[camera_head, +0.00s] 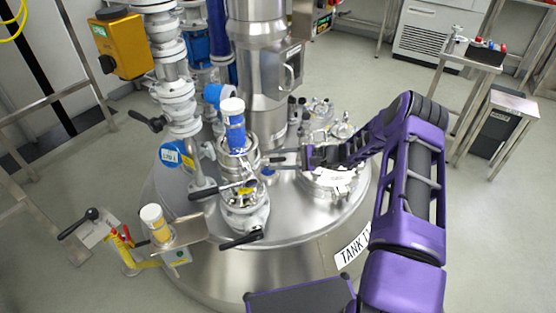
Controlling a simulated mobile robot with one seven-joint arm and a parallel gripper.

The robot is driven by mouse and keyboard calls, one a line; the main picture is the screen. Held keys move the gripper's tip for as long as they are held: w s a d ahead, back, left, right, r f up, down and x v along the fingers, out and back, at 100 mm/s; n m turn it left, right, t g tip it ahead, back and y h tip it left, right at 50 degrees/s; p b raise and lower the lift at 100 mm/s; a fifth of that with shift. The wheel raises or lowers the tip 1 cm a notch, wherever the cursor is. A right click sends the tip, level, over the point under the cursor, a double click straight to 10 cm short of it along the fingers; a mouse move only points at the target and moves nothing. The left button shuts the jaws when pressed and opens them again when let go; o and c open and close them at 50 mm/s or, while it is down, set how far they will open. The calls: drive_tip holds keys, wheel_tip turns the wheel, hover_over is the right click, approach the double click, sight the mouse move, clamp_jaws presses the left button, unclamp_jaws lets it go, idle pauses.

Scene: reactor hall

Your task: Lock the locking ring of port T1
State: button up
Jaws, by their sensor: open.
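A blue cylinder with a white cap (233,122) stands upright on a metal port (240,170) on top of the steel tank. A metal ring (238,147) sits around the foot of the cylinder; it looks like the locking ring, but its lock state is too small to tell. No T1 mark on the port is legible. My gripper (270,160) comes in from the right, with its fingers pointing left toward the port. It is open, with nothing visible between the fingers, close to the right side of the ring. Whether it touches the ring cannot be told.
A valve with black handles (244,205) stands in front of the port. White piping (178,100) rises at the left and a large steel column (260,75) behind.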

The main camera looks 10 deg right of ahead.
drive_tip(key=shift+c, duration=0.3)
clamp_jaws()
idle(1.1)
